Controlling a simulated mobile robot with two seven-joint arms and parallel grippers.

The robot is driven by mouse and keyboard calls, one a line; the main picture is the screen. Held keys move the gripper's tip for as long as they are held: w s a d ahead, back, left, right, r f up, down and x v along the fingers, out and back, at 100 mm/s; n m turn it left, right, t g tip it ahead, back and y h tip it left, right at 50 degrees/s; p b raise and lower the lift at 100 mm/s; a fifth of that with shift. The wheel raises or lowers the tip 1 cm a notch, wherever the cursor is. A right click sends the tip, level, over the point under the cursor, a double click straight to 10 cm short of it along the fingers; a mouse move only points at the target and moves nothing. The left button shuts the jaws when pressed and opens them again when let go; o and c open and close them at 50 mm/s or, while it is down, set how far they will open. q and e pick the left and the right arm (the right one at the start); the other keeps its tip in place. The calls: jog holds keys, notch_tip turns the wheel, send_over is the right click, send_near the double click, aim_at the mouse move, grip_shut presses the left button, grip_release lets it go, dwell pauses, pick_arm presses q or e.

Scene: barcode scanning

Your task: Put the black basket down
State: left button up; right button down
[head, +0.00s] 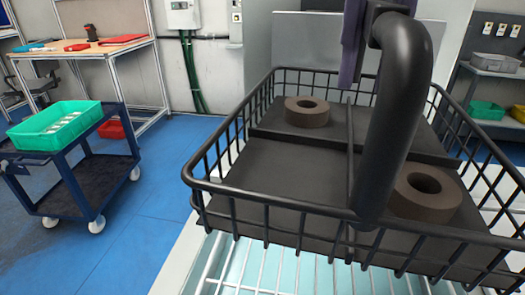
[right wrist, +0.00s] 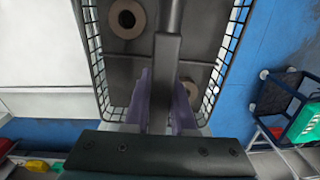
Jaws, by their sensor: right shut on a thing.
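The black basket (head: 262,199) is a wire basket with a thick dark handle (head: 398,110), and it fills the right of the head view. Two brown rings lie in it: one at the back (head: 306,111) and one at the front right (head: 424,192). My right gripper (head: 358,42), with purple fingers, is shut on the handle at the top. In the right wrist view, the fingers (right wrist: 160,105) clasp the handle from both sides above the basket. The basket is over a white wire rack (head: 250,278); whether it touches cannot be told. My left gripper is not in view.
A blue cart (head: 75,185) with a green crate (head: 55,127) stands at the left. Behind it is a workbench (head: 95,48) with small items. Grey shelves (head: 495,72) with bins stand at the far right. Blue floor (head: 155,215) between cart and rack is clear.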

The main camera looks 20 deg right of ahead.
aim_at(359, 142)
jog(key=m, duration=0.1)
jog(key=f+m, duration=0.1)
jog(key=shift+w+d+f+m+b, duration=0.1)
jog(key=shift+w+m+b, duration=0.15)
jog(key=shift+m+b, duration=0.15)
jog(key=m, duration=0.2)
jog(key=d+f+m+b, duration=0.1)
jog(key=m, duration=0.2)
jog(key=f+m, duration=0.1)
jog(key=m, duration=0.1)
jog(key=shift+w+d+m+b, duration=0.25)
jog(key=shift+d+m+b, duration=0.05)
jog(key=shift+d+b, duration=0.1)
jog(key=m, duration=0.4)
jog(key=d+f+m+b, duration=0.1)
jog(key=m, duration=0.1)
jog(key=shift+w, duration=0.2)
jog(key=shift+d+f, duration=0.1)
jog(key=shift+f, duration=0.3)
notch_tip(359, 142, down, 19)
jog(key=shift+f+m, duration=0.15)
jog(key=shift+m, duration=0.15)
